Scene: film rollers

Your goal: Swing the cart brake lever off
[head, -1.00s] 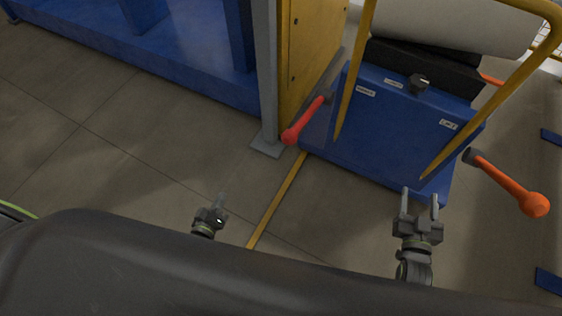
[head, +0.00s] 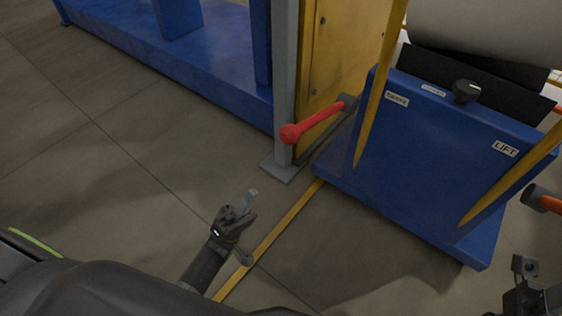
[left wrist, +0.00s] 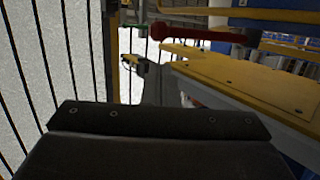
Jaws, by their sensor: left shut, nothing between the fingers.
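The blue cart (head: 420,155) has a red lever (head: 322,122) on its left side, beside a small label that I read as "BRAKE" (head: 397,99). The lever sticks out to the lower left and ends in a round red knob. It also shows near the top of the left wrist view (left wrist: 200,36). My left gripper (head: 251,195) is shut and empty, below and left of the knob, clear of it. My right gripper (head: 525,265) is partly cut off at the lower right, and its jaws are unclear.
An orange lever (head: 545,200) is at the cart's right side, near a "LIFT" label (head: 505,148). A black knob (head: 467,91) tops the panel. Yellow handle bars (head: 382,80) rise in front. A grey post (head: 285,90) stands close behind the red knob. Floor left of my gripper is clear.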

